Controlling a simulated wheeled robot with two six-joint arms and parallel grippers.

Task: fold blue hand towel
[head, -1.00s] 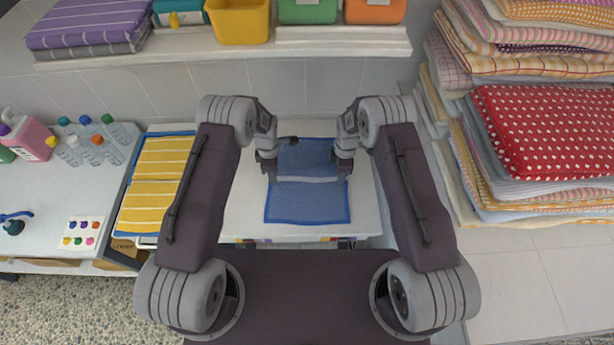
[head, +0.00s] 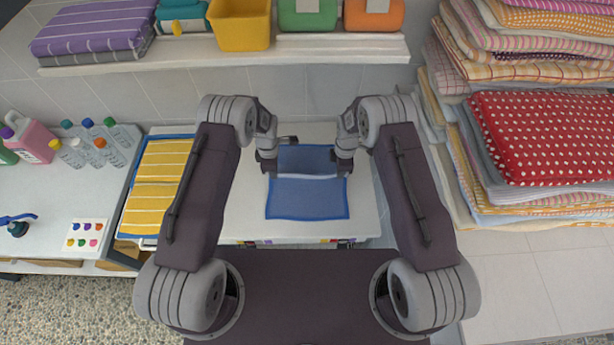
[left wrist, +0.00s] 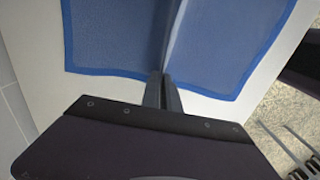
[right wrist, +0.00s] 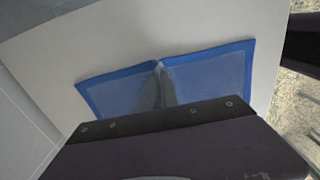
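The blue hand towel (head: 307,199), with a darker blue border, lies on the white worktop in front of me. A raised ridge crosses its middle from side to side, with one panel on the far side and one on the near side. My left gripper (head: 270,173) is at the left end of this ridge. In the left wrist view its fingers (left wrist: 163,86) are close together on the towel's ridge (left wrist: 176,35). My right gripper (head: 344,173) is at the right end. In the right wrist view its fingers (right wrist: 156,88) are together at the towel's ridge (right wrist: 158,66); the fingertips are partly hard to see.
A yellow striped towel (head: 160,185) lies at the left of the worktop, beside bottles (head: 90,140). A tall stack of folded towels (head: 545,135) stands at the right. A shelf (head: 225,55) with a yellow bin (head: 240,25) runs behind. White worktop is bare around the blue towel.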

